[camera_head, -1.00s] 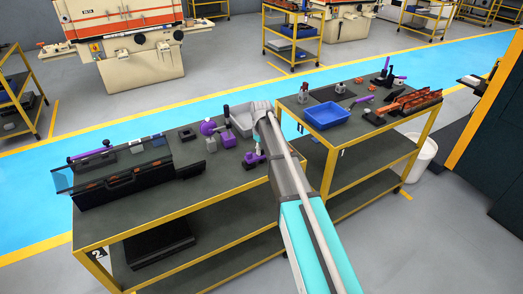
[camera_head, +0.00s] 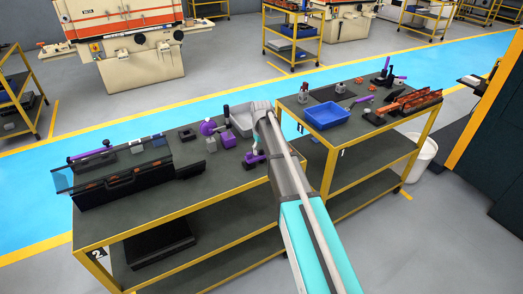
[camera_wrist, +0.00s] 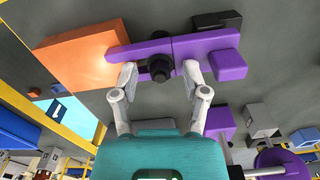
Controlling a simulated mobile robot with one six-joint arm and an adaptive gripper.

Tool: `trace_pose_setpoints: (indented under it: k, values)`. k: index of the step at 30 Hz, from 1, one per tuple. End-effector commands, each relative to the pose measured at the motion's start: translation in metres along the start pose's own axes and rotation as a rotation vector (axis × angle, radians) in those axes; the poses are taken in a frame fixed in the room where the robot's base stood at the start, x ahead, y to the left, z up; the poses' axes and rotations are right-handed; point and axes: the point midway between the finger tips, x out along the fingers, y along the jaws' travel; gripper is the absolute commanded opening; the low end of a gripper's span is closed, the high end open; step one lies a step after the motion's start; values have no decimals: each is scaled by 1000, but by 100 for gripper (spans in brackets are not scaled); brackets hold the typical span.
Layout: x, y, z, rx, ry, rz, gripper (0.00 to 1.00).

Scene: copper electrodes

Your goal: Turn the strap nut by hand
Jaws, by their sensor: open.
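A purple strap (camera_wrist: 185,48) shows large in the wrist view, running across a grey surface with its left end on an orange block (camera_wrist: 85,55). A dark round nut (camera_wrist: 159,68) sits at the strap's near edge, about midway along it. My gripper (camera_wrist: 160,76) is open, with one pale finger on each side of the nut. Gaps seem to remain between the fingertips and the nut; whether either finger touches the strap I cannot tell.
A long black case (camera_head: 125,183) lies further left. The right table holds a blue bin (camera_head: 326,115) and orange parts (camera_head: 412,101). Some bare tabletop shows between items.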

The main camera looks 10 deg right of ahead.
Motion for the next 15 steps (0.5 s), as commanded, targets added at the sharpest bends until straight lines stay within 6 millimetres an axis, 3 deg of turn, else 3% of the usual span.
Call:
trace_pose_setpoints:
  k: [15]
  values:
    - [-34,0,0,-1,0,0,59]
